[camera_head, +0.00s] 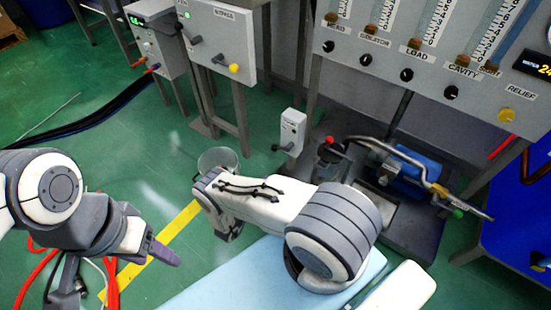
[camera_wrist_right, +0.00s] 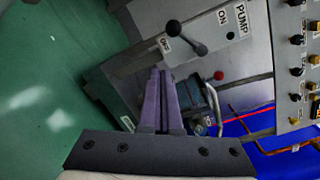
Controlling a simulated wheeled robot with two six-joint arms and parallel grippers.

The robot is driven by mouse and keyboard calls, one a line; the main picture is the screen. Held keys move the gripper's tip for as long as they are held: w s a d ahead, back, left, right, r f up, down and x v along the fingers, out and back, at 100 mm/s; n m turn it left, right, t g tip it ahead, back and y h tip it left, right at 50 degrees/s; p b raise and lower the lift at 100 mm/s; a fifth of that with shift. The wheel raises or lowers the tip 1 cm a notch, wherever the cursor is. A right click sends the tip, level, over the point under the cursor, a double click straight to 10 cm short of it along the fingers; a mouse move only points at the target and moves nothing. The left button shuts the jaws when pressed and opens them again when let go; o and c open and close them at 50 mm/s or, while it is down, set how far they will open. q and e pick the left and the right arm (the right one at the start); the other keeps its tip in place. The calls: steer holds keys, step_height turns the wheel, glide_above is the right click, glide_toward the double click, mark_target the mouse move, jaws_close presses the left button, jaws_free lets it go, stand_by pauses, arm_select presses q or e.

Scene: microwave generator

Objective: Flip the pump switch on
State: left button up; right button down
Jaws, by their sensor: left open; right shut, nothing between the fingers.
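The pump switch box (camera_head: 292,128) is a small pale box on a post in the middle of the head view. Its black lever (camera_head: 285,148) sticks out low to the left. In the right wrist view the box (camera_wrist_right: 235,50) carries PUMP and ON labels, and the black lever (camera_wrist_right: 187,38) leans towards the OFF label. My right gripper (camera_wrist_right: 161,73) is shut and empty, its purple fingertips just below the OFF end in that picture and apart from the lever. Its fingers are not clear in the head view. My left gripper (camera_head: 165,253) is open, far from the box at lower left.
A grey flowmeter panel (camera_head: 385,75) with several knobs stands at upper right. A pump (camera_head: 400,170) with a bent metal pipe and red knob (camera_head: 329,141) is right of the switch. A bypass panel (camera_head: 218,45) stands at upper left. Green floor is open at left.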

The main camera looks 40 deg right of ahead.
mark_target(280, 148)
steer(key=shift+s+d+f+m+h, duration=0.15)
steer(key=shift+s+m+h, duration=0.1)
steer(key=shift+s, duration=0.4)
steer(key=shift+s+d+f+m+h, duration=0.1)
steer(key=shift+s+m+h, duration=0.15)
steer(key=shift+s, duration=0.35)
steer(key=w+d+r+b, duration=0.2)
steer(key=w+d+b, duration=0.1)
steer(key=w+d, duration=0.4)
steer(key=shift+d+r, duration=0.4)
steer(key=shift+d, duration=0.55)
steer(key=shift+w+a, duration=0.1)
